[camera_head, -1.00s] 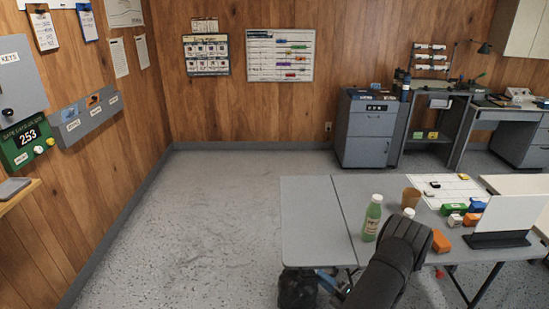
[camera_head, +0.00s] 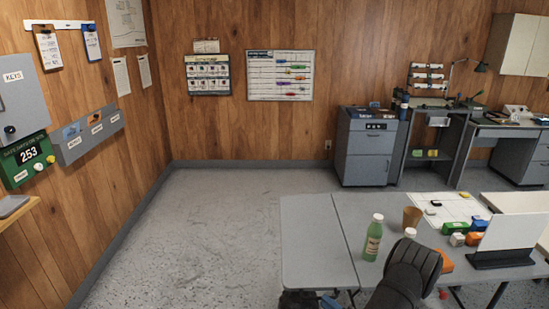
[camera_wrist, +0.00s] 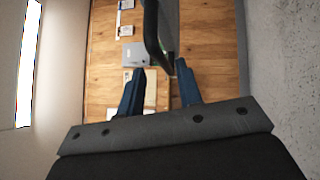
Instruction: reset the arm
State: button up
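My dark arm (camera_head: 408,278) rises from the bottom edge in the head view, in front of the folding table (camera_head: 310,240). It partly hides an orange block (camera_head: 446,262) and a white-topped item (camera_head: 410,233). My gripper is outside the head view. In the wrist view my gripper (camera_wrist: 160,66) shows two blue fingers set apart, with nothing seen held between them. A dark curved edge passes beyond the fingertips; I cannot tell what it is.
A green bottle (camera_head: 373,238) and a brown cup (camera_head: 412,217) stand close to my arm. A white panel on a dark stand (camera_head: 510,238) is to the right. The table's left part and the floor (camera_head: 210,230) beyond it are clear.

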aim_at(319, 298)
jog(key=v, duration=1.3)
jog(key=x, duration=1.6)
jog(key=shift+w+a, duration=0.2)
jog(key=shift+a, duration=0.05)
jog(key=shift+w+a+f, duration=0.2)
jog(key=shift+f, duration=0.1)
jog(key=r+v, duration=0.1)
jog(key=v, duration=1.6)
jog(key=w+a+r+m+t+h, duration=0.2)
jog(key=w+a+m+t+h, duration=0.2)
jog(key=w+a+m+h, duration=0.4)
jog(key=shift+w+a+m+h, duration=0.35)
jog(key=shift+w+m+h, duration=0.15)
jog(key=shift+w+h, duration=0.4)
